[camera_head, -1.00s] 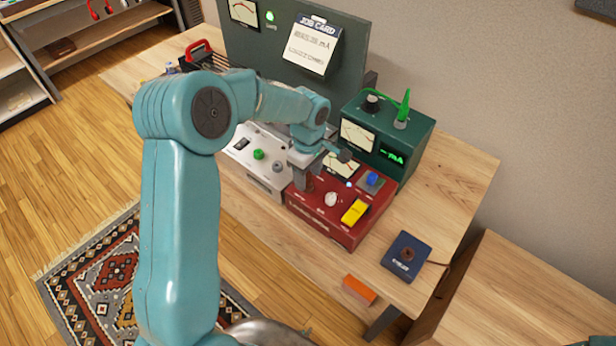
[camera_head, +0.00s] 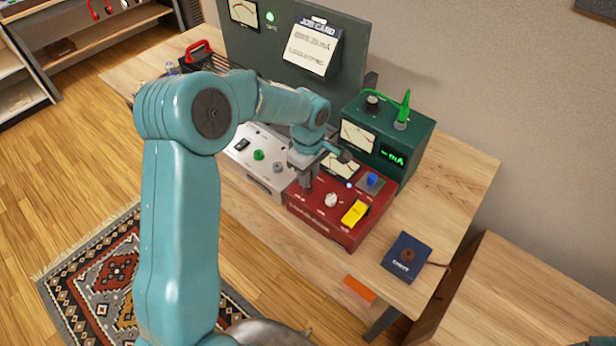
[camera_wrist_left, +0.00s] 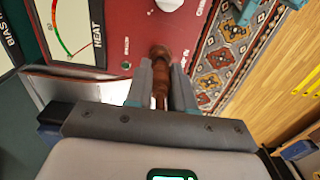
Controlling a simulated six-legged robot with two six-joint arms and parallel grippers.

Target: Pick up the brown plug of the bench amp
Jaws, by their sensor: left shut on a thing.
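The brown plug (camera_wrist_left: 160,68) stands between the two fingers of my left gripper (camera_wrist_left: 161,80) in the left wrist view. The fingers are shut on it. Its rounded end shows against the red panel; I cannot tell whether it is seated or lifted. In the head view my left gripper (camera_head: 307,184) points down at the left part of the red unit (camera_head: 327,225), and the plug is mostly hidden there. The red unit carries a meter, a white knob (camera_head: 331,200), a yellow piece (camera_head: 355,212) and a blue knob (camera_head: 372,179).
A white unit (camera_head: 247,172) stands left of the red one. A green meter box (camera_head: 420,140) with a green plug (camera_head: 403,110) stands behind right. A dark blue box (camera_head: 405,272) and an orange block (camera_head: 359,289) lie in front. The bench's right part is clear.

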